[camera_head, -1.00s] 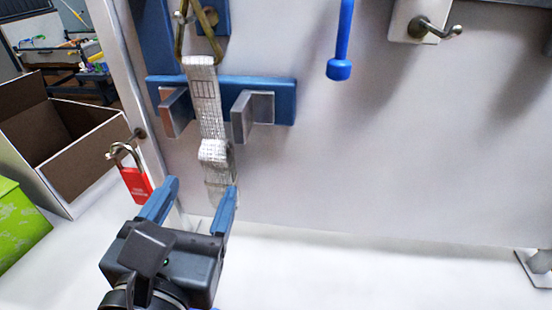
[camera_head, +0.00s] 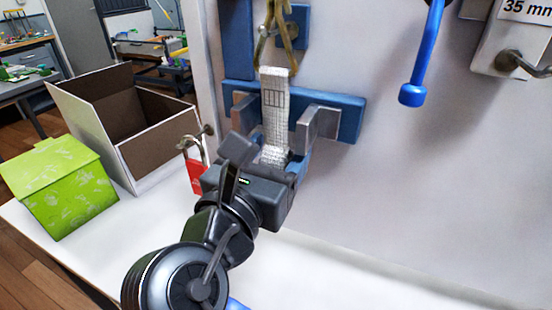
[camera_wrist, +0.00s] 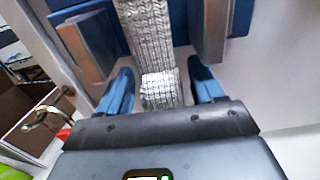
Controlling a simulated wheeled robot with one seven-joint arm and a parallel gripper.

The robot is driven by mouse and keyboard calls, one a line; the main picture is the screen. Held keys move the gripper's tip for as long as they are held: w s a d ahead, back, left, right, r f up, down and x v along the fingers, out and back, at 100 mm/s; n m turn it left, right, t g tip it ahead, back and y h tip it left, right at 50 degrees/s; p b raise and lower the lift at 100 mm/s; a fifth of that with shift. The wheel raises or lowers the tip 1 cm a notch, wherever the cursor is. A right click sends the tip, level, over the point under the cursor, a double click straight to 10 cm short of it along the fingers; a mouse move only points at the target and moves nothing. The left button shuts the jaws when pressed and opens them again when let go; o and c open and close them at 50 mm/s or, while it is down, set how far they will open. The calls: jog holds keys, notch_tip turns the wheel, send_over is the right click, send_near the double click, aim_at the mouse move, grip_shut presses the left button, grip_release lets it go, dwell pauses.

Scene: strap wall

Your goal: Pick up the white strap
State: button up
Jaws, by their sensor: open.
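The white strap (camera_head: 275,105) hangs from a brass-coloured ring on the wall, between two metal brackets on a blue bar. Its lower part is hidden behind my gripper in the head view. In the wrist view, the strap (camera_wrist: 152,40) runs down between my gripper's blue fingers (camera_wrist: 163,95), with a thicker folded part (camera_wrist: 160,90) between them. My gripper is open, with one finger on each side of the strap and a gap on both sides. The fingertips are mostly hidden in the head view.
The metal brackets (camera_head: 318,122) flank the strap closely on the blue bar (camera_head: 350,115). A red padlock (camera_head: 194,176) hangs to the left. A blue rod (camera_head: 425,50) hangs to the right. An open cardboard box (camera_head: 170,118) and a green box (camera_head: 62,190) stand at left.

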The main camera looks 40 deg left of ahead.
grip_shut()
dwell(0.6)
jog(key=shift+r, duration=0.1)
